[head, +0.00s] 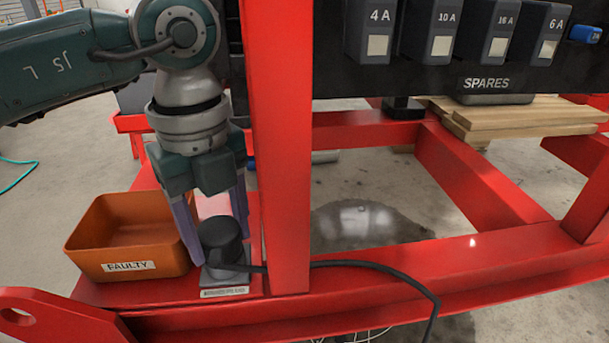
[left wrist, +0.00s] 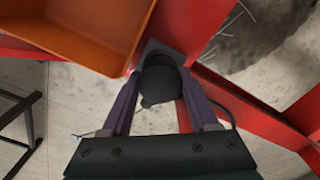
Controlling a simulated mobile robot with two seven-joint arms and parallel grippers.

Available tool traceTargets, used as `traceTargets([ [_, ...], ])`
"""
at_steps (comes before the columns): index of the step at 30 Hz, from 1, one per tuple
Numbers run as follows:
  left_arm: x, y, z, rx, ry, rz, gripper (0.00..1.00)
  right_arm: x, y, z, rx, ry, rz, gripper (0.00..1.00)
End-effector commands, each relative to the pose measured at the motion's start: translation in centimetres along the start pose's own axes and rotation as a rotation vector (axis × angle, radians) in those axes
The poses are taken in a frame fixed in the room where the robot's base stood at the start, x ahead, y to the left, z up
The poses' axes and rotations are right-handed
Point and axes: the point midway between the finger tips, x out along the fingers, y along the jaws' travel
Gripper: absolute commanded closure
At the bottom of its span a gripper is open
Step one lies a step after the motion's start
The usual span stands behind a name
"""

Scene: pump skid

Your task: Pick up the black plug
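The black plug (head: 221,238) stands upright on a small grey holder (head: 214,272) at the front left of the red frame, with a black cable running off to the right. My left gripper (head: 220,250) points down over it, with one purple finger on each side of the plug. In the left wrist view the plug (left wrist: 161,82) sits between the fingertips (left wrist: 160,80). The fingers look open around it; firm contact is not visible. My right gripper is in neither view.
An orange bin (head: 128,232) marked FAULTY stands close left of the plug. A red upright post (head: 284,150) rises just right of my left gripper. The black cable (head: 385,268) drapes over the red front beam (head: 480,265). A black SPARES panel (head: 410,80) hangs at upper right.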

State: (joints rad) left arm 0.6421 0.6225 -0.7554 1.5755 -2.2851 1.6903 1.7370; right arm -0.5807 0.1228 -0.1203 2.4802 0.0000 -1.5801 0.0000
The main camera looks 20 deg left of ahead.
Motion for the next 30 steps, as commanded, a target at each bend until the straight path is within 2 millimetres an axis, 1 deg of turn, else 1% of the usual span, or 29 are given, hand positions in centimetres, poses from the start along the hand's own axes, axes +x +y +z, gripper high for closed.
traceTargets([
  [1,0.0,0.0,0.0,0.000,0.000,0.000,0.46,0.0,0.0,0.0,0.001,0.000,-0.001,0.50],
  [2,0.0,0.0,0.0,0.000,0.000,0.000,0.50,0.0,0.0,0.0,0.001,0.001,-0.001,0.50],
  [15,0.0,0.0,0.0,0.000,0.000,0.000,0.99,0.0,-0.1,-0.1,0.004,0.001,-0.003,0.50],
  [25,-0.2,0.0,0.0,0.000,0.000,-0.001,1.00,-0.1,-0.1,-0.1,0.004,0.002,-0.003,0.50],
  [28,-0.7,0.0,0.0,0.000,0.000,-0.001,1.00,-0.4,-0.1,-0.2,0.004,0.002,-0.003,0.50],
  [30,-1.4,0.0,0.0,0.001,0.000,-0.001,1.00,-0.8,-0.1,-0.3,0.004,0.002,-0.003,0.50],
])
